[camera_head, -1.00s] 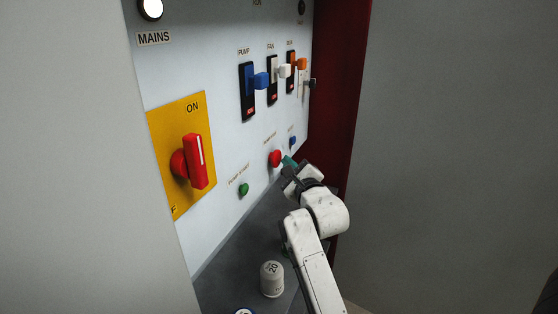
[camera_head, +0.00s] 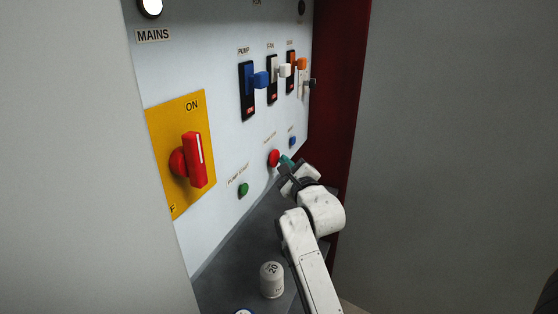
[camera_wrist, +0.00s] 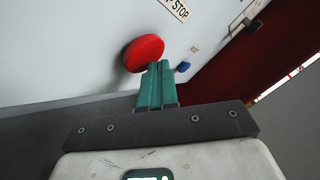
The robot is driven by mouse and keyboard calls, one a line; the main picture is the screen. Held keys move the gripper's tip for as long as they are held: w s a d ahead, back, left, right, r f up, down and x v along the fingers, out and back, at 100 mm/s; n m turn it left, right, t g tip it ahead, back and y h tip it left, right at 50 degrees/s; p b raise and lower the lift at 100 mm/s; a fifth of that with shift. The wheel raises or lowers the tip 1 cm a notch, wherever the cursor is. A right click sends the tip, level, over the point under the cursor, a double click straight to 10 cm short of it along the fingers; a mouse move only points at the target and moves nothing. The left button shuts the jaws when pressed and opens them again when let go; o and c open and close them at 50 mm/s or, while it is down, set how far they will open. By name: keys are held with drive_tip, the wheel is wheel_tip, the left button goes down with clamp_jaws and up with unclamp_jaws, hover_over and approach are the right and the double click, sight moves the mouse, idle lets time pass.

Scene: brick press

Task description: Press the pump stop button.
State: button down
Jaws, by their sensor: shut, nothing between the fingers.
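The red pump stop button (camera_head: 274,158) is a round mushroom head on the white panel, between the green pump start button (camera_head: 243,189) and a small blue button (camera_head: 292,141). In the wrist view the red button (camera_wrist: 144,53) lies just beyond and left of my fingertips, under a label ending in "STOP". My gripper (camera_head: 287,161) has teal fingers, which show side by side and shut in the wrist view (camera_wrist: 158,68). The fingertips overlap the button's lower right edge there. I cannot tell whether they touch it.
A red rotary mains switch (camera_head: 195,161) on a yellow plate (camera_head: 165,135) is at left. Blue, white and orange levers stick out above the buttons. A white cylinder marked 20 (camera_head: 272,279) stands on the grey ledge (camera_head: 225,262) below. A dark red side wall (camera_head: 335,100) bounds the right.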

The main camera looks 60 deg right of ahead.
drive_tip(key=shift+s+p, duration=0.35)
drive_tip(key=shift+s, duration=0.55)
drive_tip(key=s+p, duration=0.2)
drive_tip(key=s, duration=0.3)
drive_tip(key=shift+d, duration=0.2)
idle(1.0)
